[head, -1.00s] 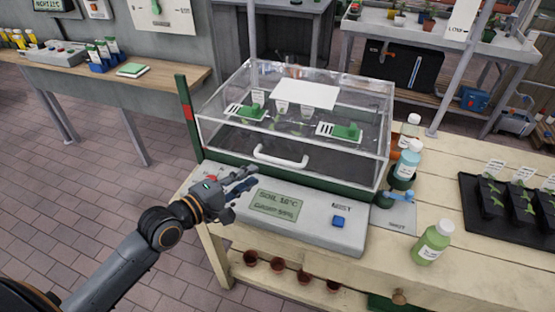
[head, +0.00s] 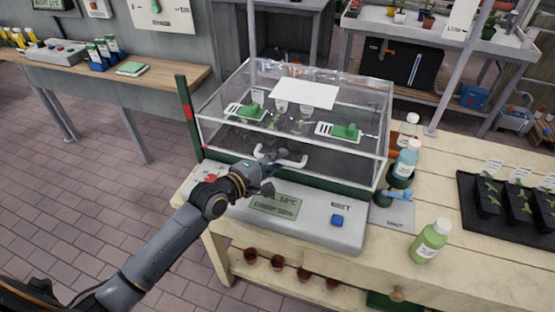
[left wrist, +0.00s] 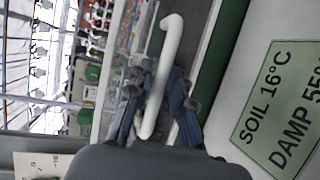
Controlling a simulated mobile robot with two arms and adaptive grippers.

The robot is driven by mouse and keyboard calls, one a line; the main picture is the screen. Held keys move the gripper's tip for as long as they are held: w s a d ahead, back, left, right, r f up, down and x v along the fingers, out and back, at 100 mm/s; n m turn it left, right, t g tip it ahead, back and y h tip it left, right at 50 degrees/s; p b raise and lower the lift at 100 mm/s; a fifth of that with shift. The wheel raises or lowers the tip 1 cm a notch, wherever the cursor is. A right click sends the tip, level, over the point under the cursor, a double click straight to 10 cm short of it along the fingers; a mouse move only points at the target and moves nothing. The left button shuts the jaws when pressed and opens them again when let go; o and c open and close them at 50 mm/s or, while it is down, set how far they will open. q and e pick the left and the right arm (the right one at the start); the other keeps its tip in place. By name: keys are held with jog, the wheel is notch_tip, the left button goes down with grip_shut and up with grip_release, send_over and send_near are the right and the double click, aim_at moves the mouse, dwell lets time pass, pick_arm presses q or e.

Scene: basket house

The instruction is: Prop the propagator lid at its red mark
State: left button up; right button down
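The propagator's clear lid (head: 300,93) lies lowered over its green base (head: 340,187). The white lid handle (head: 292,163) is at its front; it also shows in the left wrist view (left wrist: 169,50). The red mark (head: 187,113) is on the green post (head: 183,95) at the lid's left side. My left gripper (head: 265,163) is at the left part of the handle. In the left wrist view its blue-grey fingers (left wrist: 158,100) stand apart on both sides of the handle; firm contact cannot be made out. My right gripper is out of view.
The grey control panel (head: 305,222) sits in front of the propagator. Bottles, including a green one (head: 430,243) and a blue one (head: 407,160), stand to its right. A black seedling tray (head: 483,215) is farther right. Small pots (head: 277,262) are on the shelf below.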

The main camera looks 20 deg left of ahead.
pick_arm(q)
grip_shut()
jog(key=w+r+p, duration=0.1)
jog(key=r+p, duration=0.2)
jog(key=r, duration=0.1)
jog(key=w+r+p, duration=0.2)
jog(key=r+p, duration=0.2)
jog(key=r, duration=0.1)
jog(key=w+r+p, duration=0.1)
jog(key=r+p, duration=0.3)
jog(key=shift+w+d+r, duration=0.1)
jog(key=shift+w+r, duration=0.2)
jog(key=shift+w+r+p, duration=0.2)
jog(key=shift+p, duration=0.15)
jog(key=shift+o, duration=0.8)
grip_release()
jog(key=shift+s, duration=0.1)
jog(key=shift+s, duration=0.1)
